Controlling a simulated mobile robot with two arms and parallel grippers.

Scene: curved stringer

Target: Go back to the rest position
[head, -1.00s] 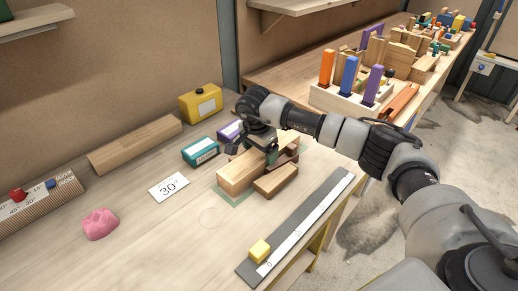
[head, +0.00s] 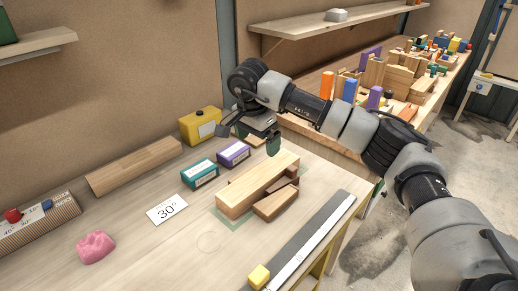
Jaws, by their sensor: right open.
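My right gripper (head: 250,138) is open and empty. It hangs above the back of the workbench, behind the wooden blocks and apart from them. A long light wooden block (head: 258,184) lies on the green-outlined area (head: 232,221) of the bench. A shorter wooden block (head: 275,204) lies against its front, and darker wood shows at its right end. My left gripper is not in view.
Near the gripper stand a purple box (head: 234,154), a teal box (head: 199,174) and a yellow case (head: 201,126). A 30° card (head: 167,209), pink lump (head: 96,247), wooden plank (head: 134,166) and ruler (head: 312,239) with a yellow cube (head: 259,276) lie on the bench.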

